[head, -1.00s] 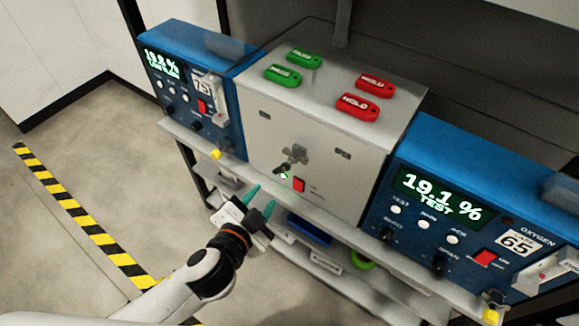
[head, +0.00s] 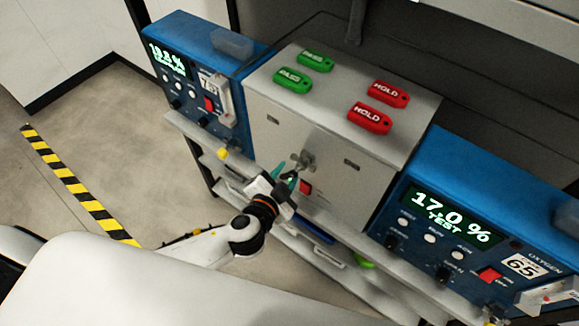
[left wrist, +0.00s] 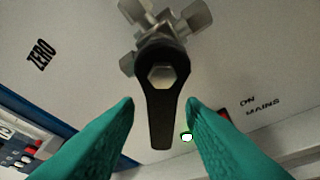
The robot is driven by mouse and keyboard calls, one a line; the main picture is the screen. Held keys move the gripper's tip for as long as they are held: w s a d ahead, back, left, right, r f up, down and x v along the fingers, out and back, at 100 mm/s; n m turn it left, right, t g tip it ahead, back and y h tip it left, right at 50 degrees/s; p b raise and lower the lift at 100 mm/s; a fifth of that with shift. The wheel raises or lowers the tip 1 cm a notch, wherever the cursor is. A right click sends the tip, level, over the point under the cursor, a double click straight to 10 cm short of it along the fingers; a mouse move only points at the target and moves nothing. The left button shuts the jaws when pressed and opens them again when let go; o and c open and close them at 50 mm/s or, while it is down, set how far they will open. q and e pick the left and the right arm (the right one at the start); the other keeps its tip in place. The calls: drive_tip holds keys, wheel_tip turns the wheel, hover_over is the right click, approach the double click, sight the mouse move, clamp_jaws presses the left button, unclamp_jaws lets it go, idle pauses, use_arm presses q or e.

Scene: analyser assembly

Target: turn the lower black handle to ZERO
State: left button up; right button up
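The lower black handle (left wrist: 162,115) sits on the front of the grey cabinet (head: 259,120). In the left wrist view its lever points toward the bottom of the picture, below a metal valve fitting (head: 303,160). A ZERO label (left wrist: 40,54) is at the left in that view. My left gripper (head: 286,180) is at the handle in the head view and hides most of it. Its teal fingers (left wrist: 160,104) stand open, one on each side of the lever, with a visible gap on both sides. My right gripper is not in view.
Blue analysers stand left (head: 190,105) and right (head: 425,185) of the cabinet; the right display reads 17.0 % TEST. A red switch (head: 305,187) is just right of the handle. Green PASS tags (head: 293,80) and red HOLD tags (head: 370,117) lie on top. A shelf edge (head: 200,140) runs below.

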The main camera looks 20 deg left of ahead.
use_arm(q)
drive_tip(key=shift+x, duration=1.15)
drive_tip(key=shift+d, duration=0.1)
clamp_jaws()
drive_tip(key=m+b, duration=0.1)
drive_tip(key=m, duration=0.1)
drive_tip(key=a+r+m+t+y+b, duration=0.1)
drive_tip(key=shift+w+a+r+m+t+y, duration=0.1)
drive_tip(key=shift+w+m+t+y, duration=0.05)
drive_tip(key=shift+m+t+y, duration=0.2)
drive_tip(key=shift+a+r+m+t+y+b, duration=0.1)
drive_tip(key=shift+r+m+t+y+b, duration=0.1)
drive_tip(key=shift+m+b, duration=0.3)
drive_tip(key=shift+a+r+m+t+y+b, duration=0.15)
drive_tip(key=shift+r+m+b, duration=0.1)
drive_tip(key=shift+m, duration=0.4)
drive_tip(key=shift+w+r+m+t+b, duration=0.1)
drive_tip(key=shift+r+m+t+b, duration=0.25)
drive_tip(key=shift+m, duration=0.35)
drive_tip(key=shift+r+m+t+b, duration=0.3)
drive_tip(key=shift+m+b, duration=0.1)
drive_tip(key=shift+m, duration=0.3)
